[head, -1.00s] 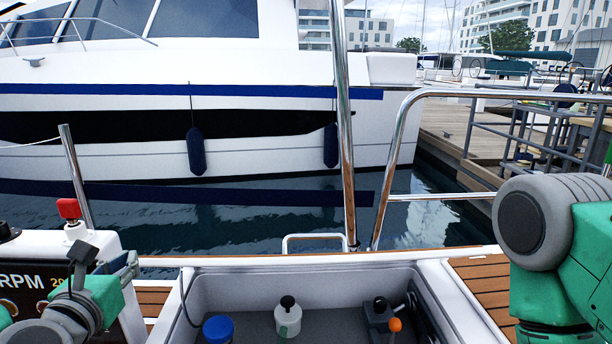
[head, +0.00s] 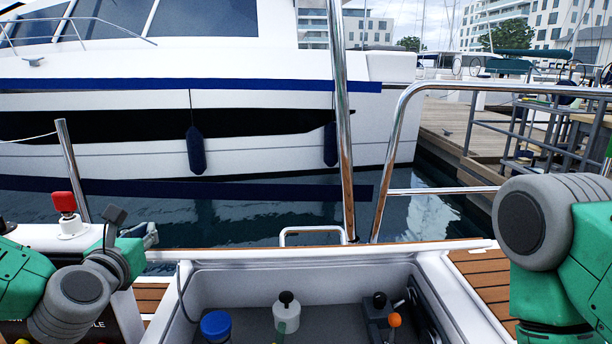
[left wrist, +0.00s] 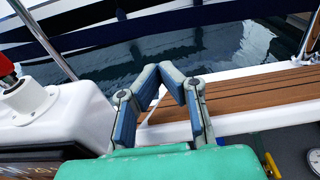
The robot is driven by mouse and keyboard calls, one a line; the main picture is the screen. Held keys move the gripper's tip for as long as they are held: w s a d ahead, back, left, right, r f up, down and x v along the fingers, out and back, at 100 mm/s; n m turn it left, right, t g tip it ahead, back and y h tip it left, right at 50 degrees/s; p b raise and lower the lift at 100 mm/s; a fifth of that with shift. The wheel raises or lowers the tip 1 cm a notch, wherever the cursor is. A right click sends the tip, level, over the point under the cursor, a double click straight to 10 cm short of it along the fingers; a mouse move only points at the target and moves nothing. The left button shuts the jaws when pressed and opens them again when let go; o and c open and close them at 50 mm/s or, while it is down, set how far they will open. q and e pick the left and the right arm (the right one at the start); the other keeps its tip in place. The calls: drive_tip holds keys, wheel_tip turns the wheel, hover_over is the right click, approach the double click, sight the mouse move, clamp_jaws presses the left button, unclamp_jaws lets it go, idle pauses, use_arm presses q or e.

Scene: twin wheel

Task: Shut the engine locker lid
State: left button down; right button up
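The engine locker (head: 330,266) is open in the head view, at the bottom middle. I cannot make out its lid in either view. Inside stand a blue-capped container (head: 216,325), a pale bottle with a black cap (head: 287,315) and a dark fitting with an orange knob (head: 394,320). My left gripper (head: 151,235) is left of the locker, above the deck side. In the left wrist view its fingers (left wrist: 160,72) lean together at the tips, with nothing seen between them. My right arm stands at the right; its gripper is out of view.
A red knob on a white base (head: 65,203) and a slanted post (head: 73,170) are close to my left arm. Steel rails (head: 390,160) rise behind the locker. Teak deck (head: 475,275) flanks it; water and a moored boat lie beyond.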

use_arm(q)
drive_tip(key=shift+s+f, duration=0.1)
drive_tip(key=shift+f, duration=0.1)
drive_tip(key=shift+s+f+b, duration=0.5)
drive_tip(key=shift+f+b, duration=0.3)
drive_tip(key=shift+b, duration=0.05)
drive_tip(key=s+f+b, duration=0.3)
drive_tip(key=f, duration=0.4)
drive_tip(key=s+f+b, duration=0.3)
drive_tip(key=f+b, duration=0.1)
drive_tip(key=f, duration=0.3)
drive_tip(key=shift+d, duration=0.15)
drive_tip(key=shift+s+f, duration=0.1)
drive_tip(key=shift+f, duration=0.1)
drive_tip(key=shift+f, duration=2.75)
drive_tip(key=shift+s+d+r, duration=0.1)
drive_tip(key=shift+s+r, duration=0.25)
drive_tip(key=shift+s, duration=0.75)
drive_tip(key=shift+s+a+r, duration=0.1)
drive_tip(key=shift+s+r, duration=0.2)
drive_tip(key=shift+s, duration=0.75)
drive_tip(key=shift+s+d+r, duration=0.1)
drive_tip(key=shift+s+r, duration=0.25)
drive_tip(key=shift+s, duration=0.75)
